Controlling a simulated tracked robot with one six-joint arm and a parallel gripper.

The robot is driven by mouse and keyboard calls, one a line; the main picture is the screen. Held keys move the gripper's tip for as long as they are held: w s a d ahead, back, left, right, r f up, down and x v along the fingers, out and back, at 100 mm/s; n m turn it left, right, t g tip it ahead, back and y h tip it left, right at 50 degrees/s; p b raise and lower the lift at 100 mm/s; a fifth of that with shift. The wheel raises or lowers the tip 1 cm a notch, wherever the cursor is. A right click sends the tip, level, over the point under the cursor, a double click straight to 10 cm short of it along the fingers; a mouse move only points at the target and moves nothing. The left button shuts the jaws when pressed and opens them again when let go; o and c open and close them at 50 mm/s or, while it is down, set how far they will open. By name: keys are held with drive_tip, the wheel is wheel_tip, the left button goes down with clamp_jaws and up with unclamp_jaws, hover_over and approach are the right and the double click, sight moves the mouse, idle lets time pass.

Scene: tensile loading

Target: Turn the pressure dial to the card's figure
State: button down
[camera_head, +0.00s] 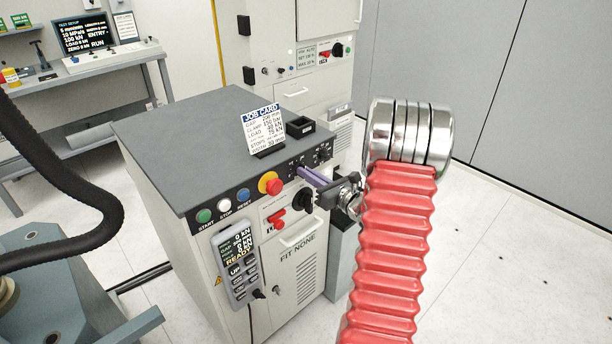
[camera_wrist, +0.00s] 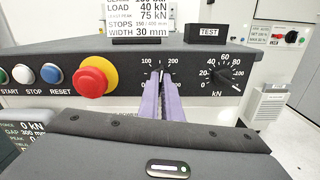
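The pressure dial sits on the dark front panel strip; its scale (camera_wrist: 172,61) shows 100 and 200 in the wrist view, with its knob mostly hidden by my fingers. My gripper (camera_wrist: 161,78) has its two purple fingers close together at that dial, apparently shut on the knob's thin grip. In the head view my gripper (camera_head: 305,172) reaches the panel from the right. The dial's pointer setting cannot be read clearly. The white job card (camera_head: 263,128) stands on the cabinet top; its clamp line seems to read 150 bar. The card's lower lines show in the wrist view (camera_wrist: 150,18).
A red emergency button (camera_wrist: 92,81) on a yellow ring is left of the dial. A kN dial (camera_wrist: 226,76) is right of it. START, STOP and RESET buttons sit further left. A hand pendant (camera_head: 236,262) hangs on the cabinet front (camera_head: 300,270).

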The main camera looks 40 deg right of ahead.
drive_tip(key=shift+w+r+n, duration=0.1)
drive_tip(key=shift+r+n, duration=0.15)
drive_tip(key=shift+n, duration=0.55)
drive_tip(key=c, duration=2)
unclamp_jaws()
drive_tip(key=shift+f, duration=0.1)
drive_tip(key=shift+f, duration=0.1)
drive_tip(key=s, duration=1.3)
drive_tip(key=shift+s+d, duration=0.15)
drive_tip(key=shift+s, duration=0.25)
